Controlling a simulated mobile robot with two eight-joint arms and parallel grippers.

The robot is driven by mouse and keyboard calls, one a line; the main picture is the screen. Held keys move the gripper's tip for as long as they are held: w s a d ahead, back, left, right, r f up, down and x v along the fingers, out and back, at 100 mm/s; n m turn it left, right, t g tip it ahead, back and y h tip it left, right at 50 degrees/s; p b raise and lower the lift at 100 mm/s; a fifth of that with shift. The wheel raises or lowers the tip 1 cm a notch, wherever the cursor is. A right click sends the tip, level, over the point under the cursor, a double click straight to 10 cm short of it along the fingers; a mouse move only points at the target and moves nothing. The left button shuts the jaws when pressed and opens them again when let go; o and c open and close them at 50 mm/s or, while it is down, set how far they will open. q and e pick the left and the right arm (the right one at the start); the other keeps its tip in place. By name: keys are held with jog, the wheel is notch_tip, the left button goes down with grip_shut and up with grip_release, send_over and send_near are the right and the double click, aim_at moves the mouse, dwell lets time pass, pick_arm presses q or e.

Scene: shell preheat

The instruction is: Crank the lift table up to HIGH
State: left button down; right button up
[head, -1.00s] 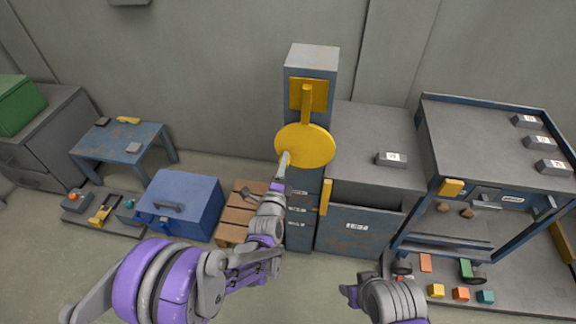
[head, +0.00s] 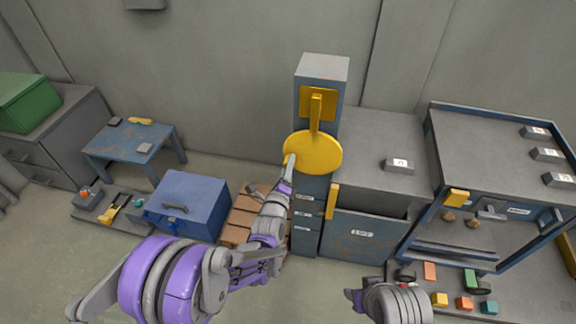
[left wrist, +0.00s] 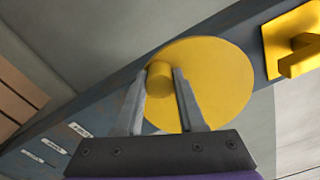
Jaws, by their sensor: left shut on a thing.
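The yellow crank disc (head: 318,152) is mounted on the tall blue-grey column (head: 322,68). In the left wrist view the disc (left wrist: 225,85) carries a round yellow knob (left wrist: 159,80). My left gripper (head: 290,162) is at the disc's left edge, its fingers (left wrist: 163,85) shut on the knob, one on each side. The lift table (head: 375,160), grey-topped with a blue front, stands right of the column. A yellow pointer (head: 332,201) at its left corner is beside the column's upper labels (head: 304,198). My right gripper (head: 354,297) is low in the head view; its jaws are unclear.
A labelled grey block (head: 398,165) lies on the lift table. A blue-framed cart (head: 470,190) with more blocks stands right. Left are a wooden pallet (head: 240,220), a blue box (head: 188,203) and a small blue table (head: 133,160). Coloured cubes lie at lower right.

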pick_arm(q)
jog(key=c, duration=0.5)
grip_release()
jog(key=v, duration=1)
jog(key=shift+s, duration=0.4)
